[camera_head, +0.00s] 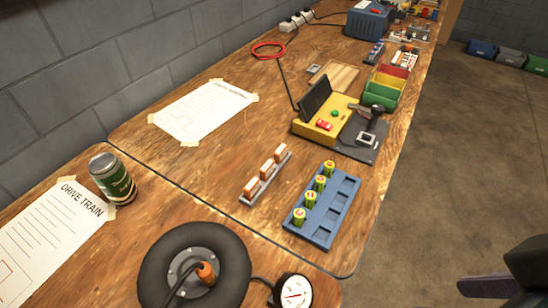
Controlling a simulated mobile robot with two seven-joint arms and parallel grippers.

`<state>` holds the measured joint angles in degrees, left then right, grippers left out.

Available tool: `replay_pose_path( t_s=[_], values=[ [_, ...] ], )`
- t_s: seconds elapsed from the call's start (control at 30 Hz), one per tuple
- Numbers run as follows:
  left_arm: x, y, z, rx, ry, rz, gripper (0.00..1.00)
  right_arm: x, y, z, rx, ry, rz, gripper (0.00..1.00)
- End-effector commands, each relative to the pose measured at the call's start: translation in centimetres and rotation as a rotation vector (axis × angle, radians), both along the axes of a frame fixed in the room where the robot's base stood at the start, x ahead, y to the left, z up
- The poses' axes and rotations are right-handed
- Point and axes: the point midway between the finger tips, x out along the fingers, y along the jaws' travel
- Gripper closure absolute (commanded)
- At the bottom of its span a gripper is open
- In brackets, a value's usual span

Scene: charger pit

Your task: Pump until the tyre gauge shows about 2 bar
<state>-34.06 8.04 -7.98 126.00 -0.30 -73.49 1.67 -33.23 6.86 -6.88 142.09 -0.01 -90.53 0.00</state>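The black tyre (163,250) lies flat at the near edge of the bench in the camera_head view, cut off by the bottom of the picture. An orange connector (206,271) with a dark hose sits at its grey hub (188,262). The white-faced gauge (294,292) is beside the tyre on the right. Its needle is too small to read. No pump is clearly visible. A dark part at the lower right, seemingly of my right gripper (488,285), is over the floor, apart from the bench; its opening does not show. My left gripper is out of view.
A green can (112,179) stands left of the tyre. A blue battery tray (341,222) and a rail of orange-and-white parts (266,177) lie behind the gauge. A yellow console (326,122) stands farther back.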

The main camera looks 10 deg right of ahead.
Motion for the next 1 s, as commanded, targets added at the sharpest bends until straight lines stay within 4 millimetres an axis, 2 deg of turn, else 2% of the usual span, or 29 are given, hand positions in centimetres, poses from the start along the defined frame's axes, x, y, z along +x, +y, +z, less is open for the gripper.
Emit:
replay_pose_path(
  t_s=[0.37, 1.0],
  values=[
    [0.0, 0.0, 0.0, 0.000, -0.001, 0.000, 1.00, 0.0, 0.0, 0.2, 0.000, 0.000, 0.000, 0.36],
    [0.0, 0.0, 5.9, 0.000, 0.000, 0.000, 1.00, 0.0, 0.0, 7.3, 0.000, 0.000, 0.000, 0.36]
  ],
)
